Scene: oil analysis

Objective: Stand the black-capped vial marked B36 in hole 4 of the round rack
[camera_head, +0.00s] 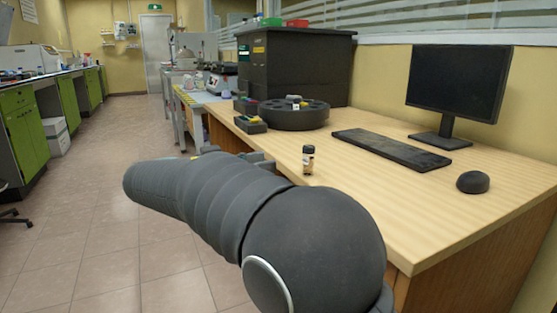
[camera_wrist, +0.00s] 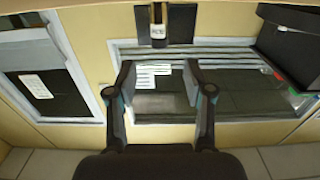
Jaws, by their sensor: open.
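A small amber vial (camera_head: 308,160) with a black cap and a pale label stands upright on the wooden table; its marking is too small to read. The dark round rack (camera_head: 290,123) sits further back on the table, with small pale and coloured items on top; its hole numbers cannot be read. My gripper (camera_wrist: 158,80) is open and empty in the wrist view, its two fingers apart. In the head view my arm hides most of it, to the left of the vial.
A keyboard (camera_head: 390,148), a mouse (camera_head: 473,182) and a monitor (camera_head: 459,82) occupy the table's right side. Small dark holders (camera_head: 250,124) with coloured items stand left of the rack. A dark cabinet (camera_head: 300,65) rises behind. The tabletop around the vial is clear.

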